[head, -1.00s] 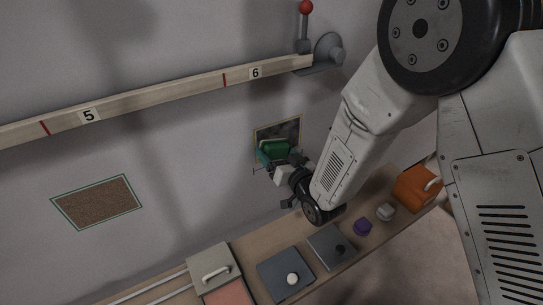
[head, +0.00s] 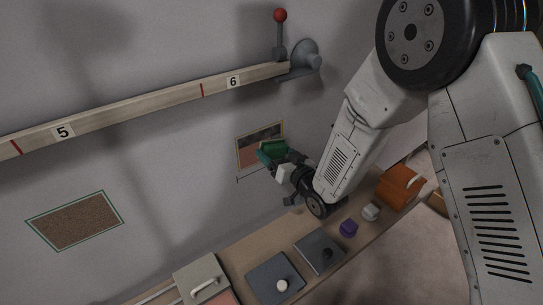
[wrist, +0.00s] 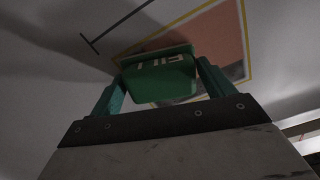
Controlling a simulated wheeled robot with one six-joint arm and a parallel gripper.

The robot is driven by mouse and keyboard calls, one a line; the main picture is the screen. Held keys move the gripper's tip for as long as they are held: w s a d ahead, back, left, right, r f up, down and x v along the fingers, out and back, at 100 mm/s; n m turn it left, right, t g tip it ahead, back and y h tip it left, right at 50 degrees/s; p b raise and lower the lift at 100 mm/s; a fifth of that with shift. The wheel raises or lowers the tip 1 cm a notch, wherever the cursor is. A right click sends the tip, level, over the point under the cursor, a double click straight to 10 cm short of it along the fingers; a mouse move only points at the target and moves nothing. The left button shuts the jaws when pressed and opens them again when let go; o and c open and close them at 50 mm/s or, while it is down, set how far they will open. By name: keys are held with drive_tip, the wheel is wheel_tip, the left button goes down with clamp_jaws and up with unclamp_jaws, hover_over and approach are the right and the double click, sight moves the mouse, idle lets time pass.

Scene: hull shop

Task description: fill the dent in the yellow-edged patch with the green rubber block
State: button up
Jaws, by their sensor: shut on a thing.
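My gripper (head: 279,163) is shut on the green rubber block (head: 272,148) and holds it up in front of the wall. The block also shows between the two green fingers in the wrist view (wrist: 160,82); it has a raised mark on its top side. The yellow-edged patch (head: 247,142) is on the wall behind the block, reddish with a darker area. In the wrist view the patch (wrist: 222,38) extends above and right of the block. The block hides part of it. I cannot make out the dent, nor whether the block touches the wall.
A rail marked 5 and 6 (head: 150,103) runs along the wall above, ending at a red-knobbed lever (head: 280,32). A green-edged cork patch (head: 75,220) is at left. The shelf (head: 235,262) below holds lidded bins, a purple piece (head: 348,228) and an orange box (head: 398,188).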

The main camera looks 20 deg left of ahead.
sight(284, 140)
drive_tip(key=shift+w+d, duration=1.35)
drive_tip(key=shift+w, duration=0.3)
drive_tip(key=shift+r, duration=1)
drive_tip(key=shift+s+a+f, duration=0.1)
drive_tip(key=shift+s+a, duration=1.5)
drive_tip(key=shift+s, duration=0.25)
drive_tip(key=shift+s+a+r, duration=0.1)
drive_tip(key=shift+s+a, duration=1.45)
drive_tip(key=shift+s, duration=0.35)
drive_tip(key=shift+s+a+f, duration=0.1)
drive_tip(key=shift+s+a, duration=1.5)
drive_tip(key=shift+s, duration=0.25)
drive_tip(key=shift+r, duration=0.9)
drive_tip(key=shift+w+d+r, duration=0.15)
drive_tip(key=shift+w+d, duration=0.8)
drive_tip(key=shift+w, duration=0.3)
drive_tip(key=shift+w+d, duration=1.9)
drive_tip(key=shift+w, duration=0.3)
drive_tip(key=shift+w+d, duration=1.9)
drive_tip(key=shift+w, duration=0.3)
drive_tip(key=o, duration=0.3)
drive_tip(key=c, duration=0.3)
